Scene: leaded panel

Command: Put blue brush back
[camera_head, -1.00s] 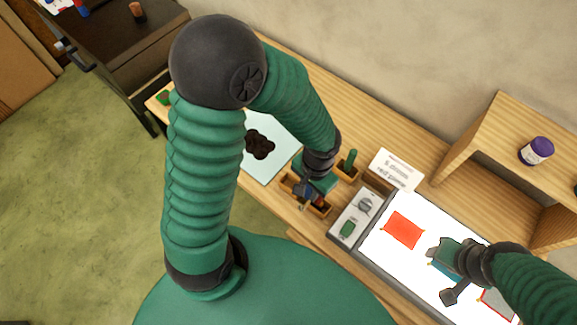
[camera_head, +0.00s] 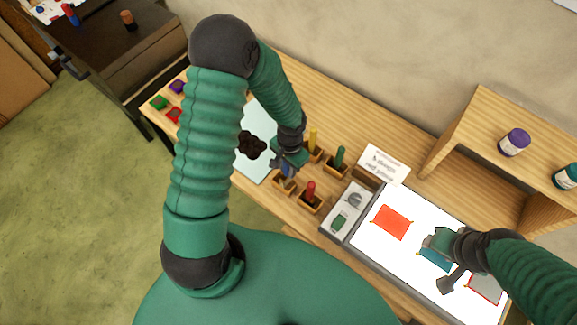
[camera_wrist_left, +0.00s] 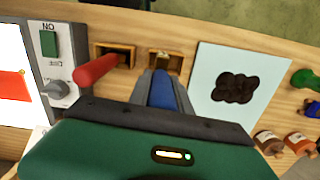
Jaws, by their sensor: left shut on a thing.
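My left gripper (camera_head: 287,172) is shut on the blue brush (camera_wrist_left: 162,90), whose blue handle shows between the fingers in the left wrist view. It is by a small wooden holder (camera_head: 284,184), which also shows in the left wrist view (camera_wrist_left: 166,60). I cannot tell whether the brush's lower end is inside it. A red brush (camera_head: 310,190) stands in the holder beside it, with a yellow brush (camera_head: 313,138) and a green brush (camera_head: 339,155) in holders behind. My right gripper (camera_head: 441,264) appears open over the light table, above a blue glass piece (camera_head: 434,261).
The lit table (camera_head: 405,257) bears a red glass piece (camera_head: 392,222) and has a control box (camera_head: 343,211) at its left. A pale sheet with a dark blot (camera_head: 251,146) lies left of the holders. A wooden shelf (camera_head: 480,135) with jars stands right.

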